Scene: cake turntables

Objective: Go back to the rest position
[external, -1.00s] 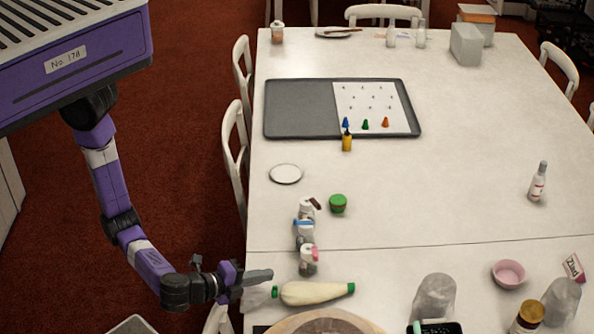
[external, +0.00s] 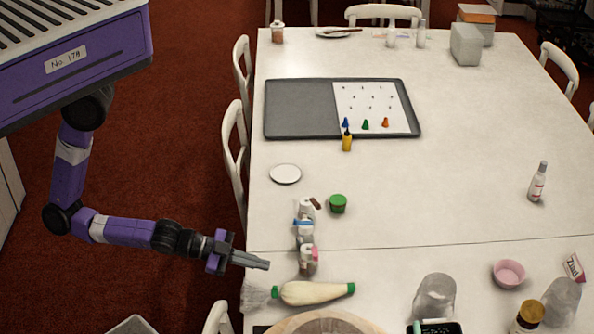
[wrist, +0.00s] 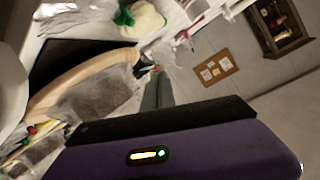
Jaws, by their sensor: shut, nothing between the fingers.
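My gripper (external: 252,262) is shut and empty in the external view. It is at the near left edge of the white table, its fingers pointing right toward the small bottles. The fingers also show as a grey bar in the wrist view (wrist: 157,92). My purple arm hangs down at the left and bends out level toward the table. A cream piping bag with green ends (external: 315,292) lies on the table in front of the gripper, apart from it. It also shows in the wrist view (wrist: 148,18).
A group of small bottles (external: 305,240) stands just right of the gripper. A round wooden turntable (external: 290,323) is at the near edge, partly cut off. White chairs (external: 236,135) line the table's left side. A grey tray (external: 298,110) lies farther back. The middle right of the table is mostly clear.

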